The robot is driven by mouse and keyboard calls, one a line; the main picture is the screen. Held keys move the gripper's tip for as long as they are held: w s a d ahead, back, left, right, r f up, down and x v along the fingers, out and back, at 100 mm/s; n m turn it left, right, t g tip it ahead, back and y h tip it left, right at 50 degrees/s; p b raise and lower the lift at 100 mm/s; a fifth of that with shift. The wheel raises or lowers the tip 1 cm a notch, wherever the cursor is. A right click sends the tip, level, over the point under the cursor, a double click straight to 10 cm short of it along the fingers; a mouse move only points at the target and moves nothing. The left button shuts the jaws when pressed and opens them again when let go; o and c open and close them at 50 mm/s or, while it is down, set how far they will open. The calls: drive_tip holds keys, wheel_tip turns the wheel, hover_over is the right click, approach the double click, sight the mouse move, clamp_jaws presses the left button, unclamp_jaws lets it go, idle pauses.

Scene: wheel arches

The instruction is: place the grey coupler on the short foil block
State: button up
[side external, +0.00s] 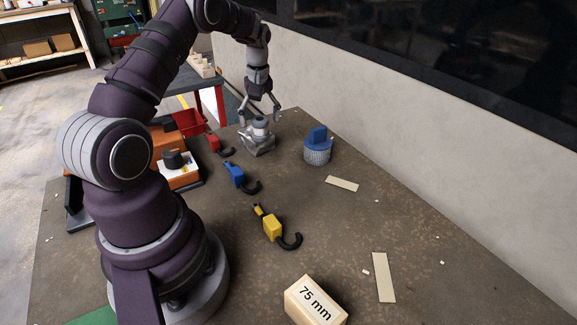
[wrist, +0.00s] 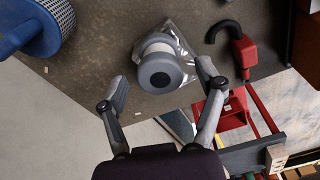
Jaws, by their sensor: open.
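The grey coupler (side external: 260,127), a round grey piece with a pale band, stands upright on the short foil block (side external: 257,146) at the far end of the table. In the wrist view the coupler (wrist: 160,71) is seen from above, with the shiny foil block (wrist: 183,43) showing around and beneath it. My gripper (side external: 260,113) is open above the coupler, its fingers spread either side of it. In the wrist view my gripper (wrist: 163,83) shows a finger on each side, with visible gaps to the coupler. The coupler's underside is hidden.
A blue-topped grey cylinder (side external: 318,150) stands to the right. Red (side external: 215,143), blue (side external: 238,177) and yellow (side external: 272,226) blocks with black hooks lie to the left and front. A 75 mm box (side external: 312,303) is in front. The table's far edge is close behind the foil block.

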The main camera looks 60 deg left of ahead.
sight(261, 121)
drive_tip(key=r, duration=0.6)
drive_tip(key=d+r, duration=0.1)
drive_tip(key=r, duration=0.2)
drive_tip(key=shift+s, duration=0.1)
drive_tip(key=s+d+r+m+t, duration=0.2)
drive_tip(key=d+r+m, duration=0.25)
drive_tip(key=d, duration=0.35)
drive_tip(key=s+d+r+m+t, duration=0.1)
drive_tip(key=s+d+r+m, duration=0.15)
drive_tip(key=d+m, duration=0.4)
drive_tip(key=s+d+f+m+t+h, duration=0.1)
drive_tip(key=s+d+m, duration=0.3)
drive_tip(key=d, duration=0.4)
drive_tip(key=shift+s+f+t, duration=0.6)
drive_tip(key=shift+s+f, duration=0.1)
drive_tip(key=shift+s, duration=0.2)
